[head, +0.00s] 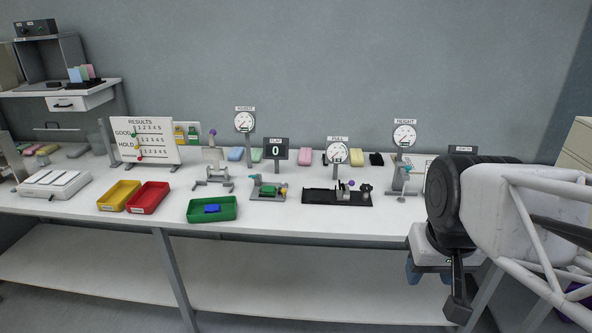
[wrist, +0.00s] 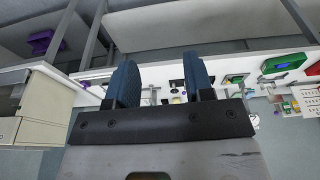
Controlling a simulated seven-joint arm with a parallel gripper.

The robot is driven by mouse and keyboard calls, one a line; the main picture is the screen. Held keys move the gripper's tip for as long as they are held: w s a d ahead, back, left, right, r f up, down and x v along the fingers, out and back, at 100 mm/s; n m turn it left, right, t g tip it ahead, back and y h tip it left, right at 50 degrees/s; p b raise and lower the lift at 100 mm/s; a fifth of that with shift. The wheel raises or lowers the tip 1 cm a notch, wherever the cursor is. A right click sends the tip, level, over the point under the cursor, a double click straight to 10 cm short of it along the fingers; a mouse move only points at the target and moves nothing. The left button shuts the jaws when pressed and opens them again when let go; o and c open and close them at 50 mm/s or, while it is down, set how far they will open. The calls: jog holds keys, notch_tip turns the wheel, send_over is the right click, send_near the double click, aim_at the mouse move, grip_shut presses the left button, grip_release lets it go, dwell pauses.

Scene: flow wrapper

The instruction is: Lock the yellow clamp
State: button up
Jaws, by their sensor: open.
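My gripper (head: 427,274) hangs at the right front edge of the bench, fingers down, partly hidden by my own arm. In the wrist view its two blue fingers (wrist: 161,80) are apart with nothing held between them. I cannot pick out the yellow clamp for sure. A small yellowish part shows on the black-based fixture (head: 318,197) at the bench middle, beside a purple knob (head: 351,183). A grey fixture (head: 269,197) to its left holds a green and yellow piece. Both are well left of my gripper, and whether any clamp is open or locked is too small to tell.
A green tray (head: 228,213) with a blue block (head: 212,209), a red tray (head: 148,198) and a yellow tray (head: 118,196) stand left along the front. Dial gauges (head: 338,153) stand behind. A stand with a teal top (head: 405,183) is near my arm.

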jog(key=w+a+r+n, duration=0.1)
jog(key=w+a+r, duration=0.1)
jog(key=w, duration=0.7)
jog(key=w+a+r+n, duration=0.1)
jog(key=w+a+r, duration=0.15)
jog(key=w, duration=0.75)
jog(key=n+g, duration=0.3)
jog(key=n, duration=0.3)
send_over(282, 190)
jog(key=f, duration=1.4)
jog(key=d+f, duration=0.1)
jog(key=f, duration=0.7)
jog(key=shift+w, duration=0.15)
jog(key=shift+w+a+f, duration=0.1)
jog(key=shift+a, duration=0.15)
jog(key=shift+f, duration=3.95)
jog(key=shift+c, duration=0.2)
